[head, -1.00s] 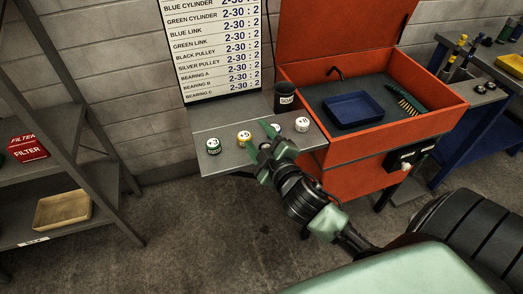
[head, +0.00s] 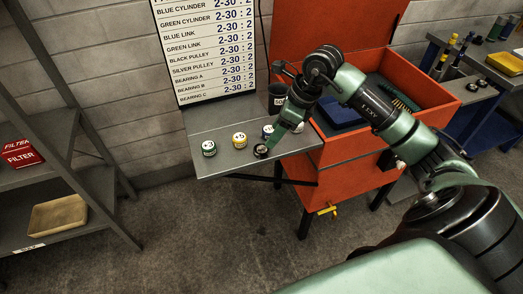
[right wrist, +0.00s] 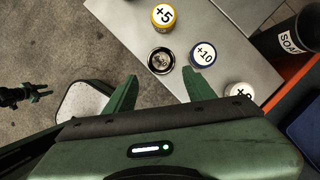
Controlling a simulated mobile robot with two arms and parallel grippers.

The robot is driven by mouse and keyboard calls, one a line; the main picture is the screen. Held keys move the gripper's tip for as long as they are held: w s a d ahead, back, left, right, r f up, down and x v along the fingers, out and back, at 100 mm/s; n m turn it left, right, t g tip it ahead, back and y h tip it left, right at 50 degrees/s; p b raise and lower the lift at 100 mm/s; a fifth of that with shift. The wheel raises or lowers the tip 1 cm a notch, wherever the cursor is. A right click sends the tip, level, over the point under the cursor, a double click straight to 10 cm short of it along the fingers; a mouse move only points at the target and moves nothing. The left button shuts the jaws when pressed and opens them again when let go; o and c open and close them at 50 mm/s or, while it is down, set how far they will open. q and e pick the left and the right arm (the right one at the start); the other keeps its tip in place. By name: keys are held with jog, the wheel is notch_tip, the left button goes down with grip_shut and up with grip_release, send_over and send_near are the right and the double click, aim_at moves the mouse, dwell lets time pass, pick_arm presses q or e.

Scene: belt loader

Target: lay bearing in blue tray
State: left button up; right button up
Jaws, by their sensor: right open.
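The bearing (head: 261,151) is a small dark ring with a shiny middle, lying near the front edge of the grey side shelf. It also shows in the right wrist view (right wrist: 161,60), just beyond my fingertips. My right gripper (right wrist: 160,77) is open and empty, its two green fingers pointing at the bearing. In the head view my right gripper (head: 275,138) is above the shelf, partly hiding the items there. The blue tray (head: 341,111) sits inside the red washer, partly covered by my right arm. My left gripper (right wrist: 36,94) seems to show small at the left of the right wrist view.
Green (head: 209,148), yellow (head: 239,141), blue (right wrist: 203,54) and white (right wrist: 239,94) round-labelled containers stand around the bearing on the shelf (head: 225,163).

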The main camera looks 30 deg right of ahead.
aim_at(264, 149)
jog(key=p+x, duration=0.1)
jog(key=x, duration=0.2)
jog(key=p+x, duration=0.1)
jog(key=x, duration=0.2)
jog(key=shift+d+f+p, duration=0.15)
jog(key=shift+f+p, duration=0.15)
jog(key=shift+p, duration=0.1)
jog(key=shift+w+f, duration=0.2)
jog(key=shift+f, duration=0.4)
grip_shut()
jog(key=shift+r, duration=0.1)
